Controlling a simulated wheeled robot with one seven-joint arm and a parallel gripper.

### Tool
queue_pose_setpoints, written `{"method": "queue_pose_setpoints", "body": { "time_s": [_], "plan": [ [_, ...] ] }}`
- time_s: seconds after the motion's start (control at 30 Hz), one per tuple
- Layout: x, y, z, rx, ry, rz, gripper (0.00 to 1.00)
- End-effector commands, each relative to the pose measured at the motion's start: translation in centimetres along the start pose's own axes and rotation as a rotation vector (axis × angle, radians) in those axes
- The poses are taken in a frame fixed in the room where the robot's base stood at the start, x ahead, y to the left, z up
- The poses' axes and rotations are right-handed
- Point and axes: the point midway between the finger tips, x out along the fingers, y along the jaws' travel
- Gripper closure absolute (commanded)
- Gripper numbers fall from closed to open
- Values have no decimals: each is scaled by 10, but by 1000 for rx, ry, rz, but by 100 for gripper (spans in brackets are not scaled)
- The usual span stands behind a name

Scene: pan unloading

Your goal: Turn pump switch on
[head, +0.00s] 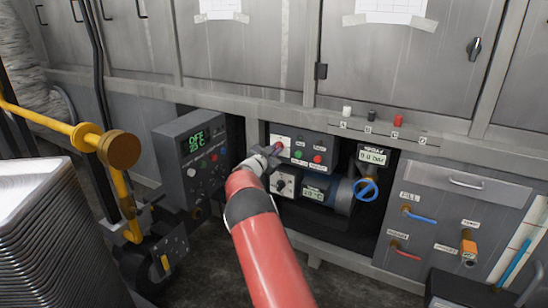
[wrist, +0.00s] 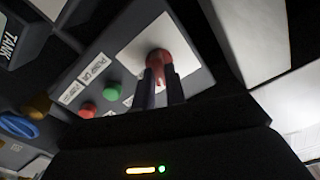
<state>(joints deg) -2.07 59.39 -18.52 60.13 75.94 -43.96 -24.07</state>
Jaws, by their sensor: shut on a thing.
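The pump panel is a dark grey box (head: 325,146) in the middle of the head view. A red switch knob (wrist: 165,62) stands on its white plate (wrist: 143,42) in the wrist view. My gripper (head: 272,151) is at the panel's left end, and its dark fingers (wrist: 162,88) are shut on the red knob. The fingers partly cover the knob, and I cannot tell its turned position. Beside it on the panel are a green button (wrist: 112,91) and a red button (wrist: 87,110), with small labels near them.
A grey control box with a green display (head: 185,165) stands to the left. A blue valve wheel (head: 366,189) is to the right. A yellow pipe (head: 50,118) and stacked trays (head: 70,245) are at the left. A ledge (head: 220,112) runs above the panel.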

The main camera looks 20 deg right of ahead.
Motion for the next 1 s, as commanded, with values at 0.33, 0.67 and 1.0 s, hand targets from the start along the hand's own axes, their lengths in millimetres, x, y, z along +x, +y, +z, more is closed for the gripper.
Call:
{"method": "queue_pose_setpoints", "body": {
  "time_s": [0.33, 0.67, 1.0],
  "plan": [
    [0, 3, 4, 331, 0, 0, 100],
    [0, 4, 5, 643, -1, 1, 100],
    [0, 5, 4, 931, 0, 1, 100]
  ]
}}
